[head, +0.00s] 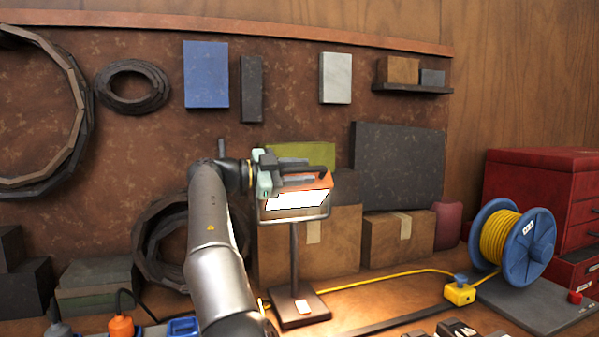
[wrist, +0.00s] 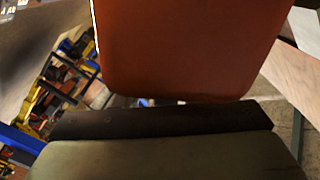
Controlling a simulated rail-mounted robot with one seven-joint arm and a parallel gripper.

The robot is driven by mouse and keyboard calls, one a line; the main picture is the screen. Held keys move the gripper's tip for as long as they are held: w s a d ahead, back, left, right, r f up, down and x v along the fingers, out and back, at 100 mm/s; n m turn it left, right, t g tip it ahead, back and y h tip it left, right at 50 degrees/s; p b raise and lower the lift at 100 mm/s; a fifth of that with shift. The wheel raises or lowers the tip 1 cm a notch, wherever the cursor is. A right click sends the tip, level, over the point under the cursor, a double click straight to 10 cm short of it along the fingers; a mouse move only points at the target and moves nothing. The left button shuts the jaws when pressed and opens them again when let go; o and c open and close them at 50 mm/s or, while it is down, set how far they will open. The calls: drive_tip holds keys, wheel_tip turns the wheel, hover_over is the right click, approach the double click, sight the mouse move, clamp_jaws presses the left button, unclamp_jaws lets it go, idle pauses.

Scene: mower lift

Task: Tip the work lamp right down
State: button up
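The work lamp (head: 297,200) has an orange head with a lit white panel, on a dark post above a square base (head: 300,308). The panel faces forward and somewhat downward in the head view. My gripper (head: 272,172) is at the upper left of the lamp head, its pale green parts overlapping the housing. In the wrist view the orange housing (wrist: 185,45) fills the upper middle, just beyond a dark-edged, olive finger (wrist: 160,155). The other finger is not clear, so whether the gripper is open or closed on the lamp is hidden.
Cardboard boxes (head: 398,236) stand behind the lamp. A yellow cable runs along the bench to a yellow connector box (head: 460,292) and a blue cable reel (head: 530,245) at the right. A red tool chest (head: 530,175) stands at the far right.

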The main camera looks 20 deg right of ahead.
drive_tip(key=a+p, duration=0.7)
drive_tip(key=a, duration=1)
drive_tip(key=shift+w+a, duration=0.25)
drive_tip(key=shift+w, duration=0.05)
